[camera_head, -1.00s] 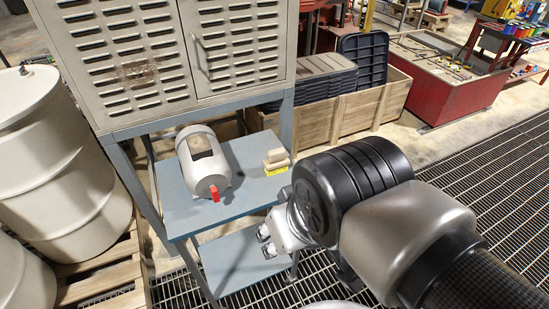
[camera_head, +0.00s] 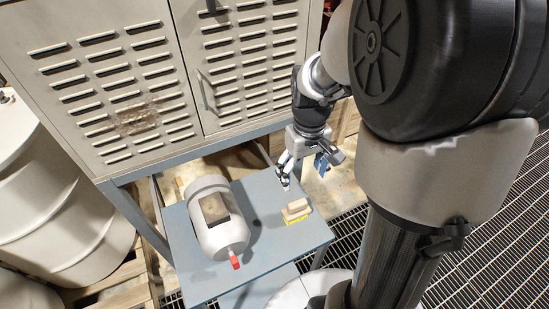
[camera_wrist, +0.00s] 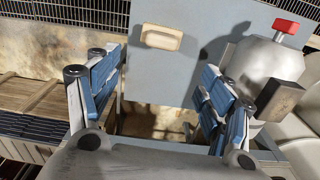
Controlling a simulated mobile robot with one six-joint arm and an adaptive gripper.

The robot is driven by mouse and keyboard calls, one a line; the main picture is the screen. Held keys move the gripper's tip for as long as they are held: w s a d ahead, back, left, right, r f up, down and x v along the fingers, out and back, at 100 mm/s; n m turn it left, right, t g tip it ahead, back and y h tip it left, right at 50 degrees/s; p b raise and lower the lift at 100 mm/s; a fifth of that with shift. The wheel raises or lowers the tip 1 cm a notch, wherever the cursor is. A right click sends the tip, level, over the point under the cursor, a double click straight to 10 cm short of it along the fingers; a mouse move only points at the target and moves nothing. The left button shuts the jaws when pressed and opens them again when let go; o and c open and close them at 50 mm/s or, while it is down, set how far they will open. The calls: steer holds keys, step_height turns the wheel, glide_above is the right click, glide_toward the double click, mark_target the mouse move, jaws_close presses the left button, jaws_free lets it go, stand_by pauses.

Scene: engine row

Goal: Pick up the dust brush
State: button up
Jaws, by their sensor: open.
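The dust brush (camera_head: 296,210) lies on the blue-grey shelf top, right of the white canister. It has a beige block body with yellow bristles below. It also shows in the wrist view (camera_wrist: 161,38), ahead of the fingers near the top middle. My gripper (camera_head: 302,172) is above the shelf, behind the brush and apart from it. In the wrist view my gripper (camera_wrist: 155,95) has its blue-padded fingers spread wide with nothing between them.
A white canister (camera_head: 222,235) with a red tap lies on the shelf (camera_head: 275,262) left of the brush; it also shows in the wrist view (camera_wrist: 262,62). A louvred cabinet (camera_head: 130,70) rises behind. White drums (camera_head: 50,200) stand at left. Floor grating is at right.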

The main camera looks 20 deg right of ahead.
mark_target(297, 202)
step_height(297, 202, down, 10)
steer(key=b, duration=0.3)
steer(key=shift+s+a+f, duration=0.1)
steer(key=shift+f+b, duration=1.45)
steer(key=shift+f, duration=1.4)
steer(key=shift+a+r, duration=0.1)
steer(key=shift+c, duration=0.3)
steer(key=c, duration=1.1)
steer(key=shift+w+r, duration=0.1)
steer(key=shift+w, duration=0.1)
steer(key=shift+c, duration=0.2)
step_height(297, 202, up, 20)
steer(key=p, duration=0.7)
